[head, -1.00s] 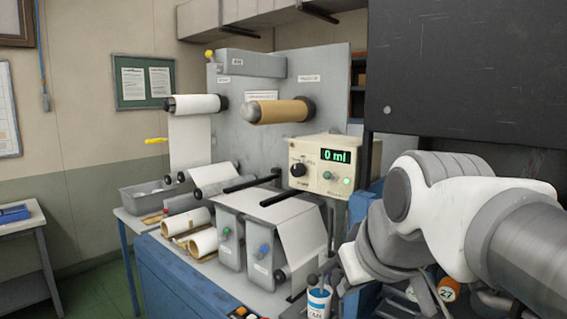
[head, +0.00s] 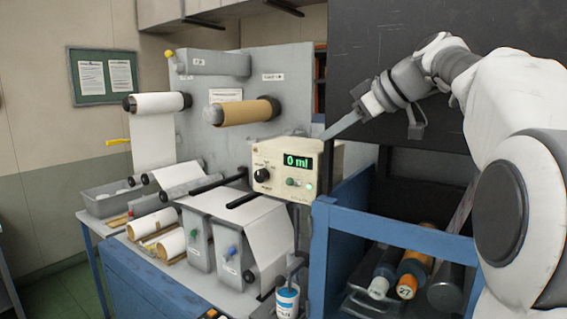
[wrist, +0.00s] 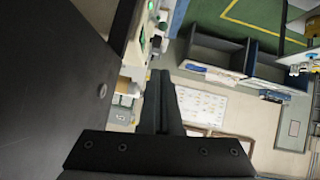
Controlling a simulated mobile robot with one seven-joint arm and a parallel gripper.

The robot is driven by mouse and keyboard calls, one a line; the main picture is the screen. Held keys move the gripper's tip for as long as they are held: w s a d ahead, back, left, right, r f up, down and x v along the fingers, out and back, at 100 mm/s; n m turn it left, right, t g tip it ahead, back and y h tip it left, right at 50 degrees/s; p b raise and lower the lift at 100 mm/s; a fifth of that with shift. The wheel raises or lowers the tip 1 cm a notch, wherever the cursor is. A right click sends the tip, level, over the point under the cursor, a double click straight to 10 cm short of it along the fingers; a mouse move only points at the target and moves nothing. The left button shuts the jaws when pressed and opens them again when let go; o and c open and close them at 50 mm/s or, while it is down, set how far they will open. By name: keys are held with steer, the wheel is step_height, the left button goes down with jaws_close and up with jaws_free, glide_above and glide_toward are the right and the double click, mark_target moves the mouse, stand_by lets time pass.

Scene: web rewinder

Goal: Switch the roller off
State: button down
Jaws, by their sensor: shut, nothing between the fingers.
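The web rewinder stands on a bench with a grey upright panel (head: 240,70), a white roll (head: 158,103) and a brown roll (head: 243,112). Its beige control box (head: 258,156) has a green display reading "0 ml", a black knob (head: 262,175), a dark green button (head: 290,182) and a lit green light (head: 309,186). A green knob (head: 194,233) and a blue knob (head: 231,251) sit on the grey front units. My gripper (head: 328,133) is shut and empty, just above the box's right end. Its fingers also show in the wrist view (wrist: 160,75).
A large black panel (head: 400,50) stands right behind my gripper. A blue frame (head: 400,232) with dark cylinders and an orange one (head: 415,268) is below my arm.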

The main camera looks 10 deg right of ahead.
steer(key=shift+a, duration=0.1)
steer(key=p, duration=0.1)
glide_above(293, 183)
steer(key=s, duration=0.2)
steer(key=f, duration=0.5)
steer(key=shift+d+f, duration=0.25)
steer(key=shift+f, duration=0.15)
steer(key=f, duration=0.2)
steer(key=shift+w+d+f, duration=0.1)
steer(key=shift+w+f, duration=0.15)
steer(key=shift+f, duration=0.05)
steer(key=shift+w+f, duration=0.15)
steer(key=shift+f, duration=0.5)
